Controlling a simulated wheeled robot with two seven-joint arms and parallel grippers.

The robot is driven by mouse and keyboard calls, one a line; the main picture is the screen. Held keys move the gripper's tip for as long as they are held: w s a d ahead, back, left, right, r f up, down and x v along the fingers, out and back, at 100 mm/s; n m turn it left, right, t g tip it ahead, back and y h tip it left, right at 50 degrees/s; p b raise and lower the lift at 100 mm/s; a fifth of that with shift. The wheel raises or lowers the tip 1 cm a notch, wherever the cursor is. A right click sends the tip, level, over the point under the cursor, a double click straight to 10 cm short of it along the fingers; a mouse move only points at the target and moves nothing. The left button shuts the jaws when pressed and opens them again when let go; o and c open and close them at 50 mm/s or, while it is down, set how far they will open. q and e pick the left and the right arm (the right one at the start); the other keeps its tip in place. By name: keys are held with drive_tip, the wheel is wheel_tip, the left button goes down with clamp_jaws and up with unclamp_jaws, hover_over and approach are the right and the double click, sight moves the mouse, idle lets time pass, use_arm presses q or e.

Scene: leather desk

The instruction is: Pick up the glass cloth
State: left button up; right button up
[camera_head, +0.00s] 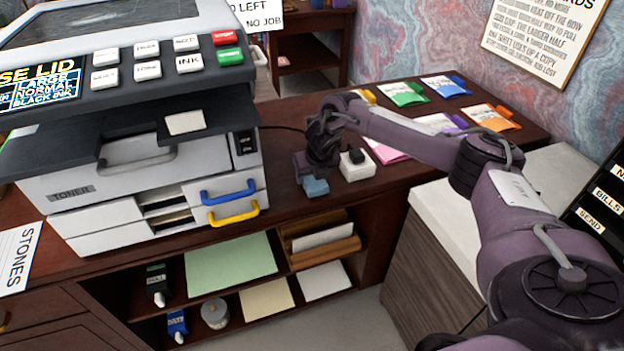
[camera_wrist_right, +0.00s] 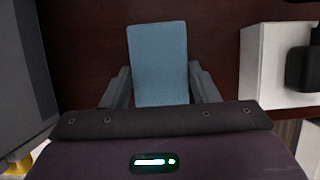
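The glass cloth (camera_head: 315,187) is a small folded blue cloth on the dark desk, just right of the copier. In the right wrist view the cloth (camera_wrist_right: 158,60) shows as a flat blue rectangle ahead of the palm. My right gripper (camera_head: 312,172) is low over it, and the hand hides part of the cloth in the head view. In the wrist view the right gripper's fingers (camera_wrist_right: 161,78) are spread, one along each side of the cloth. Whether they touch it is hard to tell. My left gripper is not in view.
A white box (camera_head: 357,165) with a black knob stands close to the right of the cloth. The copier (camera_head: 150,190) with blue and yellow handles stands close on the left. Coloured packets (camera_head: 403,94) lie along the back right. Open shelves (camera_head: 230,265) are below the desk's front edge.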

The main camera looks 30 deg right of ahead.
drive_tip(key=shift+c, duration=1.1)
drive_tip(key=shift+r, duration=0.1)
drive_tip(key=shift+w+r, duration=0.1)
drive_tip(key=shift+r, duration=0.5)
wheel_tip(320, 180, up, 10)
wheel_tip(320, 180, up, 9)
drive_tip(key=p, duration=0.4)
hover_over(312, 176)
drive_tip(key=shift+f, duration=0.15)
